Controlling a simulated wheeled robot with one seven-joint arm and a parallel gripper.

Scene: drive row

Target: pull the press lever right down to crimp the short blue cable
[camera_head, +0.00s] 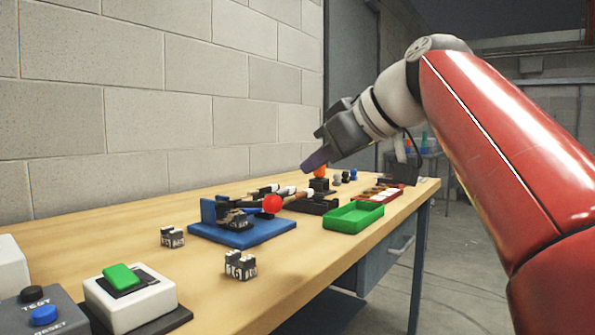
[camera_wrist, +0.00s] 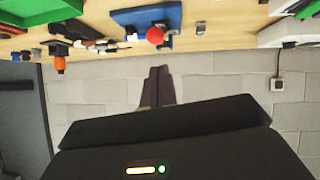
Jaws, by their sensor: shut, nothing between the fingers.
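The press has a blue base plate (camera_head: 237,236) and a blue upright at its left end, on the table left of centre. Its lever ends in a red ball (camera_head: 272,203), which is low over the right part of the base. The wrist view shows the ball (camera_wrist: 155,36) and blue plate (camera_wrist: 166,14) at the top. My gripper (camera_head: 314,161) is raised above the table, to the right of the press and apart from the lever. Its two dark fingers (camera_wrist: 158,84) are together and empty. I cannot make out the short blue cable.
A green tray (camera_head: 353,217) stands right of the press on the wooden table (camera_head: 200,273). A white box with a green button (camera_head: 122,276) is near left. The block wall (camera_head: 150,110) runs behind.

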